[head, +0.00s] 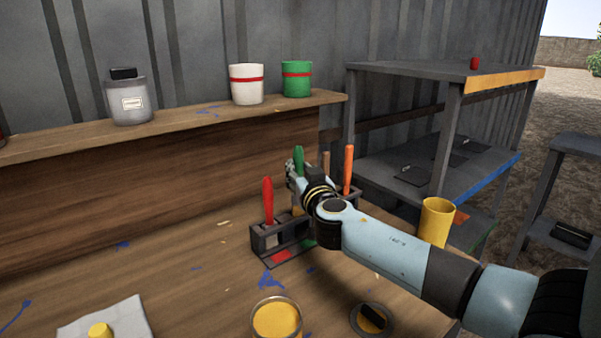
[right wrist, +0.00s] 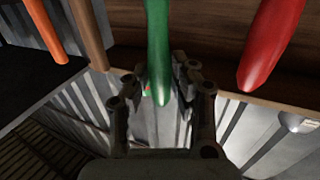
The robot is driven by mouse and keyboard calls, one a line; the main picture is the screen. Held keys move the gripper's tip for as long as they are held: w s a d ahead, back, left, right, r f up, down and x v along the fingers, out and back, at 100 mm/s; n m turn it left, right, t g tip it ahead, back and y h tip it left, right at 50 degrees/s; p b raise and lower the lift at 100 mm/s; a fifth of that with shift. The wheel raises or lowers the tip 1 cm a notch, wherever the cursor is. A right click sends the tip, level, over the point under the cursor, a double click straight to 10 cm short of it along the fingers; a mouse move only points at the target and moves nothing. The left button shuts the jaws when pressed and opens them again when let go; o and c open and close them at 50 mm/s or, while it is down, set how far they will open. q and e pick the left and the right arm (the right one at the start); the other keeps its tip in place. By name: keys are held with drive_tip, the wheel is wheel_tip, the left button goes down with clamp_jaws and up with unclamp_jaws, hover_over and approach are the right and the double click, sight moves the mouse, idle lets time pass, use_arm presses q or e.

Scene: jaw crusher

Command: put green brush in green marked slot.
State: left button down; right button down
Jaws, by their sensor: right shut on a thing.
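The green brush (head: 298,158) stands upright at the rack, between the red brush and a brown one; its green handle (right wrist: 158,50) also shows in the right wrist view, between my fingers. My right gripper (head: 293,174) is shut on the green brush; the fingers (right wrist: 160,85) are on both sides of the handle. The dark slotted rack (head: 265,238) stands on the bench with a red mark (head: 281,257) in front of the red brush. A green mark (head: 307,243) shows partly behind my arm. Whether the brush's lower end sits in a slot is hidden. My left gripper is not in view.
A red brush (head: 267,200) stands in the rack's left slot; a brown brush (head: 326,162) and an orange brush (head: 348,168) stand to the right. A yellow jar (head: 277,320), a yellow cup (head: 435,221) and a cloth (head: 108,318) are nearby. A raised shelf (head: 200,115) runs behind.

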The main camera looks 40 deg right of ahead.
drive_tip(key=c, duration=1.1)
unclamp_jaws()
drive_tip(key=shift+r, duration=0.15)
drive_tip(key=r+p, duration=0.1)
drive_tip(key=p, duration=0.1)
drive_tip(key=shift+r+p, duration=0.3)
drive_tip(key=shift+p, duration=0.05)
drive_tip(key=b+v, duration=0.1)
drive_tip(key=v, duration=0.3)
drive_tip(key=b+v, duration=0.1)
drive_tip(key=v, duration=0.3)
drive_tip(key=b+v, duration=0.1)
drive_tip(key=v, duration=0.3)
drive_tip(key=shift+f, duration=0.4)
drive_tip(key=shift+a+f, duration=0.1)
